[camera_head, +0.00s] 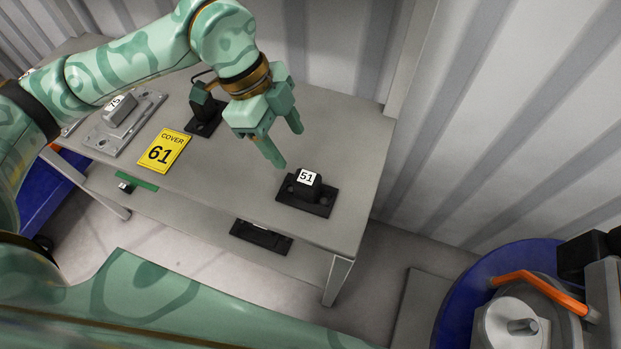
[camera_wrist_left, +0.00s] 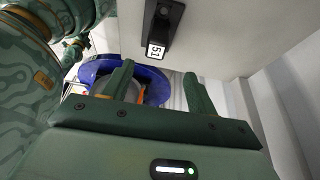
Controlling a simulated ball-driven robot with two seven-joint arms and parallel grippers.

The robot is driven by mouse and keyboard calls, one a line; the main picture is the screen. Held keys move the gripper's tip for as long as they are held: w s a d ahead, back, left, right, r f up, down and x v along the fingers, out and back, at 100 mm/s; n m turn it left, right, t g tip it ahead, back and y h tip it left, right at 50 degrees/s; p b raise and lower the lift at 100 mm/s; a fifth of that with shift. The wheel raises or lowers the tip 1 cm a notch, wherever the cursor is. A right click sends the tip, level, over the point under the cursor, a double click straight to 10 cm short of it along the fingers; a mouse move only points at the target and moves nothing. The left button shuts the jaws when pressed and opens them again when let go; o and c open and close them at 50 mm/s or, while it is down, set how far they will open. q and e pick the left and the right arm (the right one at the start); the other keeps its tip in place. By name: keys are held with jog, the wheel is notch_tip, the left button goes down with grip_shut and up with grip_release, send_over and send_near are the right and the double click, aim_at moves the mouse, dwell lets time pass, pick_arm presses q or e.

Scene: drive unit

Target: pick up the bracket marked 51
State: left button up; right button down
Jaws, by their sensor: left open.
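The bracket marked 51 (camera_head: 313,192) is a black block on a flat black base with a white label. It lies near the right end of the grey table, and it also shows at the top of the left wrist view (camera_wrist_left: 162,24). My left gripper (camera_head: 288,149) is open and empty, above the table, to the upper left of the bracket in the head view and apart from it. In the left wrist view the bracket shows beyond and between the open fingers (camera_wrist_left: 158,70).
A corrugated wall stands behind. A blue round container (camera_head: 448,318) is at lower right.

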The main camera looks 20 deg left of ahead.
aim_at(305, 177)
pick_arm(q)
jog(key=b+x, duration=0.1)
jog(key=x, duration=0.5)
jog(key=shift+d+f+b, duration=0.1)
jog(key=shift+f+b, duration=0.15)
jog(key=shift+b, duration=0.1)
jog(key=shift+d+f, duration=0.25)
jog(key=shift+f, duration=0.2)
jog(key=b+x, duration=0.1)
jog(key=x, duration=0.2)
jog(key=b+x, duration=0.1)
jog(key=shift+s+f+b, duration=0.35)
jog(key=shift+d+f, duration=0.2)
jog(key=shift+f, duration=0.1)
jog(key=shift+r, duration=0.15)
pick_arm(e)
jog(key=shift+g, duration=0.3)
jog(key=f, duration=0.1)
jog(key=s+f, duration=0.1)
jog(key=f, duration=0.1)
jog(key=s+f, duration=0.1)
jog(key=shift+a+f, duration=0.1)
jog(key=shift+f, duration=0.15)
pick_arm(q)
grip_shut()
